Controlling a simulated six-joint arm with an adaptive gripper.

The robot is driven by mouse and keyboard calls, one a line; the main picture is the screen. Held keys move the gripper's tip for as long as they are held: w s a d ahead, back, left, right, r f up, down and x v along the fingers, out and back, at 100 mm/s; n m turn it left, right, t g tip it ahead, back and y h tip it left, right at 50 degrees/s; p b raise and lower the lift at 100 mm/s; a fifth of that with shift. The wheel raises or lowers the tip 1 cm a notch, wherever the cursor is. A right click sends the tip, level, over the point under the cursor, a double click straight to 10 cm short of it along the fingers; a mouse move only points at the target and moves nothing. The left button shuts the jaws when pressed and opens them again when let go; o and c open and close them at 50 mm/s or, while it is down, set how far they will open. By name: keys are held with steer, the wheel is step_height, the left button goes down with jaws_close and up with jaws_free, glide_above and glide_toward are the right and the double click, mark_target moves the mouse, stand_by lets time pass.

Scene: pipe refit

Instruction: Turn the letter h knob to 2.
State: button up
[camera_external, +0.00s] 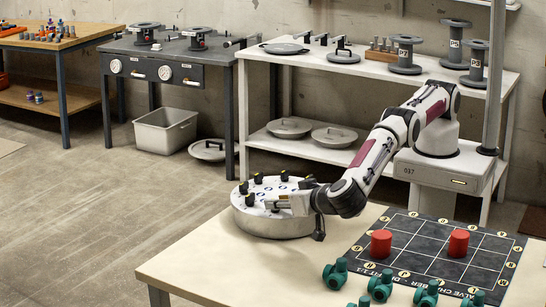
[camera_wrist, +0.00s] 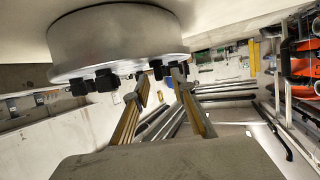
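A round grey metal drum (camera_external: 272,222) stands on the near table, with several black knobs around its white top. The letters by the knobs are too small to read, so I cannot tell which is the letter h knob. My gripper (camera_external: 272,204) reaches in from the right, low over the drum's top. In the wrist view the drum (camera_wrist: 120,45) appears upside down with its knobs hanging. My gripper's two fingers (camera_wrist: 160,78) are apart there. A dark knob (camera_wrist: 156,68) shows between or just beyond their tips; I cannot tell whether they touch it.
Right of the drum lies a black grid mat (camera_external: 415,250) with two red cylinders (camera_external: 458,243). Several green valve pieces (camera_external: 380,288) stand along its front edge. The table (camera_external: 215,268) is clear left of and before the drum.

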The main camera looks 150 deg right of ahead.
steer(key=shift+v, duration=0.9)
steer(key=shift+a, duration=0.2)
step_height(320, 180, up, 7)
stand_by(0.7)
